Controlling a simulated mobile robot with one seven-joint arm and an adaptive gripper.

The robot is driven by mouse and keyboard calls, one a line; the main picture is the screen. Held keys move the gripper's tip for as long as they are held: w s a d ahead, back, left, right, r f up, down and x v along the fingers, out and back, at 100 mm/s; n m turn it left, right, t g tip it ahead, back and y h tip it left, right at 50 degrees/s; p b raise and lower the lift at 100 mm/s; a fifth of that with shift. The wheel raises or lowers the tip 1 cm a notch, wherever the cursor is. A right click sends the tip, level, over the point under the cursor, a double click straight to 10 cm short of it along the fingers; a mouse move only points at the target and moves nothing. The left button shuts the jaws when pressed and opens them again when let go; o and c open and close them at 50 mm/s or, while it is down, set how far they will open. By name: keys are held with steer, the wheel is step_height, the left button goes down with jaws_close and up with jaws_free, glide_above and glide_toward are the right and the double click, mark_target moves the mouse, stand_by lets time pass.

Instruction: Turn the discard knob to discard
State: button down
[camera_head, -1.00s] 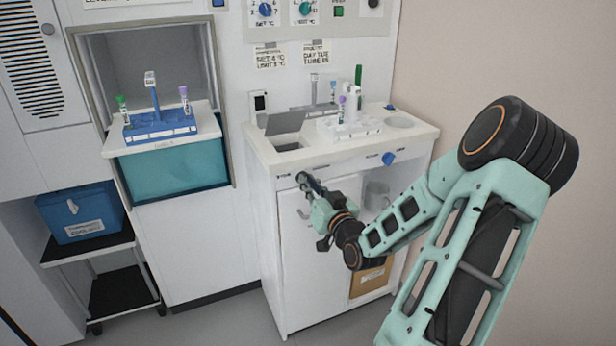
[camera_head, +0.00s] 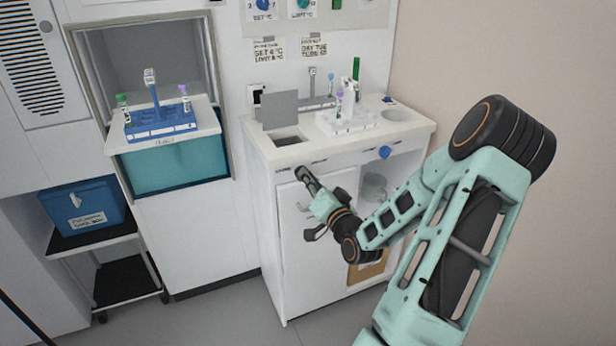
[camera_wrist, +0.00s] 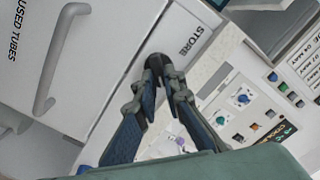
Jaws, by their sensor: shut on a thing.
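My gripper (camera_head: 304,176) is at the upper front of the white cabinet, below the counter opening. In the wrist view, my gripper (camera_wrist: 160,72) has its fingertips together on a small dark piece at the panel, which looks like the discard knob (camera_wrist: 157,60). The fingers hide most of it. The label STORE (camera_wrist: 191,40) is beside the fingertips; no DISCARD label is readable. Above, a grey lid (camera_head: 279,110) stands nearly upright behind a dark opening (camera_head: 289,139) in the counter.
A blue knob (camera_head: 385,152) sits farther right on the cabinet front. A white rack (camera_head: 348,122) with tubes stands on the counter. A door handle (camera_wrist: 58,60) is close to my gripper. A blue rack (camera_head: 160,122) stands on the left shelf.

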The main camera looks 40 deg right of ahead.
stand_by(0.3)
steer(key=c, duration=2)
jaws_free()
steer(key=shift+s, duration=0.1)
steer(key=v, duration=1.1)
steer(key=shift+s+a, duration=0.2)
steer(key=shift+s, duration=0.2)
